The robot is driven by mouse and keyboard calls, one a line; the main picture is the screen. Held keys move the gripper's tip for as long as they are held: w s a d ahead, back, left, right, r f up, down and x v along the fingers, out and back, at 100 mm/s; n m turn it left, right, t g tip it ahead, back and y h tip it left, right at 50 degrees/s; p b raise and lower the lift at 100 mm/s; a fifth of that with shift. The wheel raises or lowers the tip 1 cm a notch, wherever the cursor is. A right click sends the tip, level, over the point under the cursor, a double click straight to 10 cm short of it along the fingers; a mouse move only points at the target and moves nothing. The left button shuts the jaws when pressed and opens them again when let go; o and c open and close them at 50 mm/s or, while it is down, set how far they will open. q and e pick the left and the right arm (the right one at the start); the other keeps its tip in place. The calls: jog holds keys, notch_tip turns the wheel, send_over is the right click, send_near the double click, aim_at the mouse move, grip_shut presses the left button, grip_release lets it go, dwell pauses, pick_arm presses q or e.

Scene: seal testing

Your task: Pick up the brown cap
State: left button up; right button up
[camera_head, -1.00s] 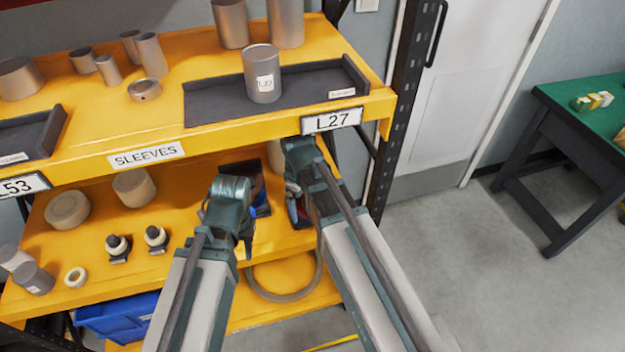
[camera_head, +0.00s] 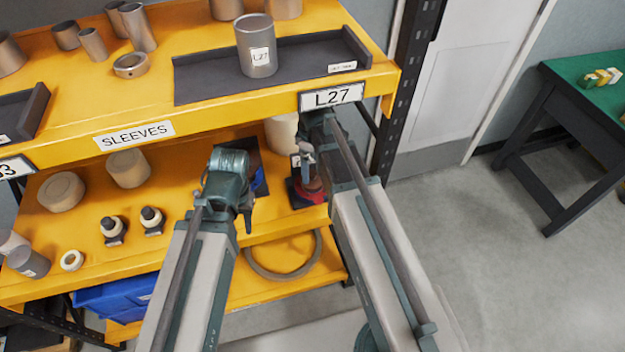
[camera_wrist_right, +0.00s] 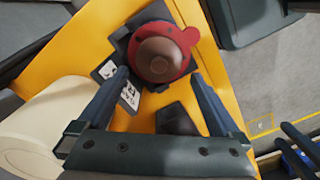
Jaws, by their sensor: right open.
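The brown cap (camera_wrist_right: 158,58) is a round, dark brown top set in a red, eared collar (camera_wrist_right: 182,38) on a dark base, seen from above in the right wrist view. In the head view the red piece (camera_head: 312,190) stands on the lower shelf, partly hidden by my right arm. My right gripper (camera_wrist_right: 160,76) is open and empty, with its fingertips to either side of the cap's near part; I cannot tell the height gap. My left gripper (camera_head: 238,205) hangs above the lower shelf, left of the red piece; its jaws are unclear.
The yellow upper shelf (camera_head: 235,110) overhangs the lower shelf (camera_head: 190,190) closely above my right gripper. A cream cylinder (camera_wrist_right: 45,125) stands left of the fingers in the wrist view. A blue bin (camera_head: 118,296) sits below.

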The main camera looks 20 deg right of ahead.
aim_at(312, 174)
notch_tip(312, 174, down, 5)
jog(key=b, duration=0.5)
jog(key=shift+d+f, duration=0.1)
jog(key=shift+f, duration=0.05)
pick_arm(q)
notch_tip(312, 174, down, 5)
pick_arm(e)
jog(key=shift+c, duration=0.2)
